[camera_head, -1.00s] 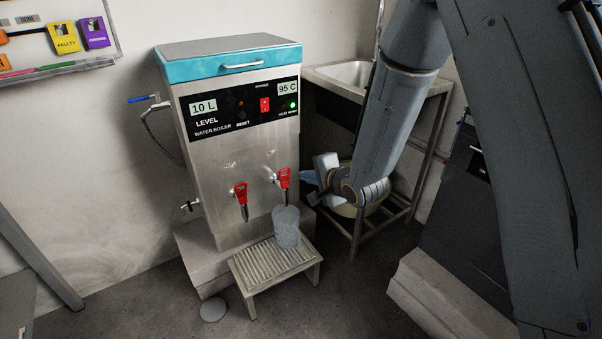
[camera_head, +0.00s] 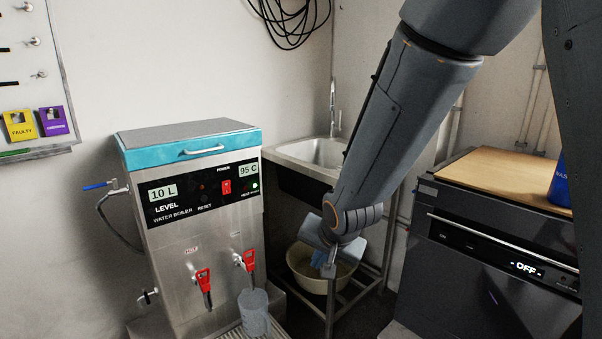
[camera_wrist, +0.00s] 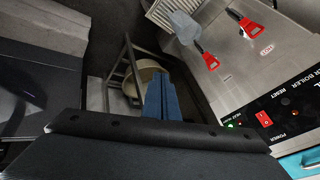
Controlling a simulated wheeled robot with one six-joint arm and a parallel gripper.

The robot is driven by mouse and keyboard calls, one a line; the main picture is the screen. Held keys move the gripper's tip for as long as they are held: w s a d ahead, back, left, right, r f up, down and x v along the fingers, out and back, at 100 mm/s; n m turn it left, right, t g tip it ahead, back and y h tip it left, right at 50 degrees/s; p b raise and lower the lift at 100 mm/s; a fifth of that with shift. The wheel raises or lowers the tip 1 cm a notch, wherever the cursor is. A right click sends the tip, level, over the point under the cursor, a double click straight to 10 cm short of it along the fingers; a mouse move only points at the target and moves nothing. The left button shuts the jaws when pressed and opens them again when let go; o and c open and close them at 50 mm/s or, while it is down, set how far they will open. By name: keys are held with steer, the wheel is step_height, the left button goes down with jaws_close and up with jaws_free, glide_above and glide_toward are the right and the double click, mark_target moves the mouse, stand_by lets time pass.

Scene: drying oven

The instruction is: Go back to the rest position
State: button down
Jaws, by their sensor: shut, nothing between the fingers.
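My gripper (camera_head: 328,270) is shut and empty. In the head view it hangs to the right of the water boiler (camera_head: 178,250), in front of a pale basin on the sink stand. Its blue fingers (camera_wrist: 162,98) show together in the wrist view, pointing towards the floor and the stand. The boiler has a turquoise lid and two red-handled taps. A clear beaker (camera_head: 254,312) stands under the right tap, apart from my gripper, and it also shows in the wrist view (camera_wrist: 184,26).
A metal sink (camera_head: 318,152) stands behind, with the pale basin (camera_head: 300,262) on its lower frame. A dark appliance (camera_head: 490,265) reading OFF is at the right, with a wooden top and a blue container (camera_head: 562,185). A slatted stand (camera_wrist: 160,12) lies under the beaker.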

steer(key=s+d+r+n+g, duration=0.2)
steer(key=s, duration=0.6)
steer(key=s+d+r+n+g+h, duration=0.1)
steer(key=s+d+r+n+g, duration=0.15)
steer(key=s, duration=0.65)
steer(key=s+d+r+n+g, duration=0.2)
steer(key=s+d+r+n, duration=0.1)
steer(key=s, duration=0.5)
steer(key=d+r+m+h+p, duration=0.1)
steer(key=d+r+m+p, duration=0.2)
steer(key=d+r+p, duration=0.4)
steer(key=d+p, duration=0.1)
steer(key=p, duration=0.8)
steer(key=shift+w+r, duration=0.2)
steer(key=shift+r, duration=0.15)
steer(key=shift+a, duration=0.15)
